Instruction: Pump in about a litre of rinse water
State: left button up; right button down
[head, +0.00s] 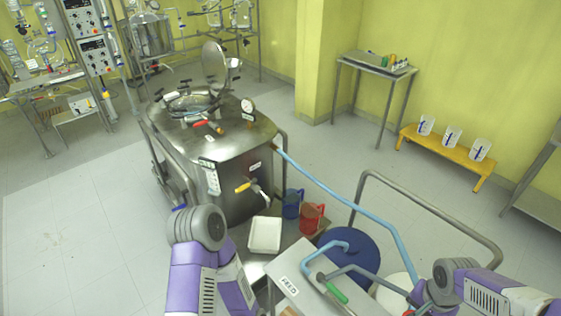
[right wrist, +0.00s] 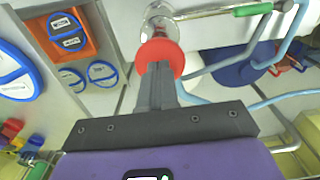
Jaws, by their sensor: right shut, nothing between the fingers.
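The steel vessel (head: 245,150) stands left of centre in the head view, its round lid (head: 214,62) raised. A light blue hose (head: 345,198) runs from its right side towards a pump lever with a green handle (head: 337,292) at the lower right. The green handle also shows at the top of the right wrist view (right wrist: 253,9). My right gripper (right wrist: 158,72) is shut and empty. Its fingers overlap a red disc (right wrist: 165,54) below a clear part; contact cannot be told. The green handle is apart from the fingers. My left gripper is out of view.
A blue drum (head: 365,262) and a white drum (head: 398,284) stand beside the pump bench (head: 290,262). A blue jug (head: 292,204), a red jug (head: 311,217) and a white tray (head: 265,234) are close to the vessel. A metal rail (head: 440,217) curves behind the drums. The left floor is clear.

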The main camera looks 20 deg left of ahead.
notch_tip(320, 180, down, 6)
jog(key=b, duration=0.4)
jog(key=shift+r, duration=0.15)
notch_tip(320, 180, up, 9)
jog(key=p, duration=0.6)
jog(key=shift+r+p, duration=0.1)
jog(key=shift+p, duration=0.3)
notch_tip(320, 180, down, 9)
jog(key=b, duration=0.8)
notch_tip(320, 180, up, 9)
jog(key=p, duration=0.7)
jog(key=shift+r, duration=0.1)
